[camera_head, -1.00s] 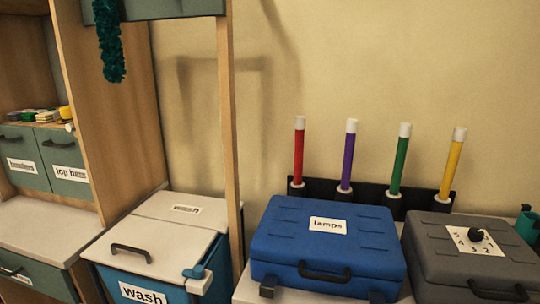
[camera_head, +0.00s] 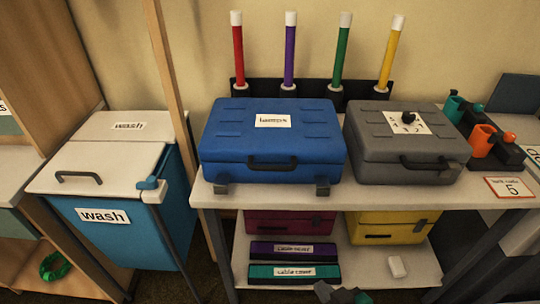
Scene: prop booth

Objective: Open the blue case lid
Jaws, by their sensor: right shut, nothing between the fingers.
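The blue case (camera_head: 236,141) labelled "lamps" stands on the shelf top at the middle of the head view. Its lid is down. A dark handle (camera_head: 272,163) is at its front. Two dark latches, left (camera_head: 222,188) and right (camera_head: 322,187), sit low at the front edge; I cannot tell whether they are fastened. My right gripper (camera_head: 338,293) just shows at the bottom edge, mostly cut off by the frame. It is shut and empty, apart from the case and lower in the picture. My left gripper is not in view.
A grey case (camera_head: 385,153) stands close to the right of the blue one. Coloured tubes stand in a dark rack (camera_head: 262,92) behind. A wooden post (camera_head: 168,75) and a blue wash bin (camera_head: 125,234) are at left.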

